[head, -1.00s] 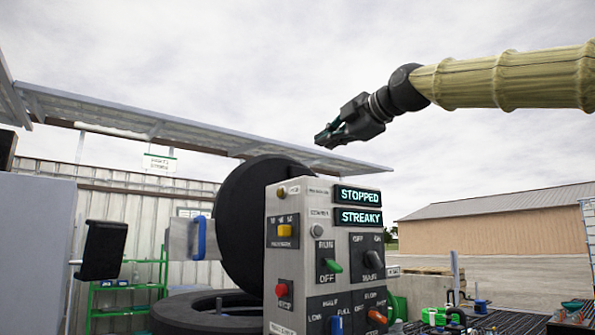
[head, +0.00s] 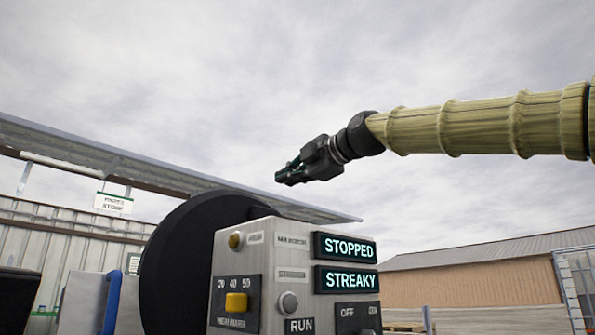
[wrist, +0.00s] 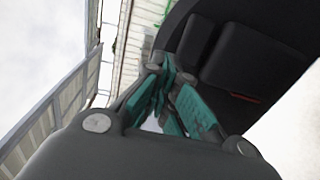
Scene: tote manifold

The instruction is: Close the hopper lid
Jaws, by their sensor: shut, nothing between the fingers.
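The hopper lid (head: 178,262) is a large black disc standing upright, raised, behind the grey control panel. Its lower part is cut off by the frame, and the panel hides its right side. The opening below it is out of view. My gripper (head: 285,178) is shut and empty, in the air above and to the right of the lid, pointing left. In the wrist view its green-padded fingers (wrist: 165,72) are together. A large dark curved shape (wrist: 265,50) fills the upper right there; I cannot tell surely whether it is the lid.
The control panel (head: 290,262) stands in front, its displays reading STOPPED and STREAKY. A blue handle (head: 110,303) is left of the lid. A canopy roof (head: 130,165) runs behind. A brown building (head: 480,285) is far right. The air around my arm looks clear.

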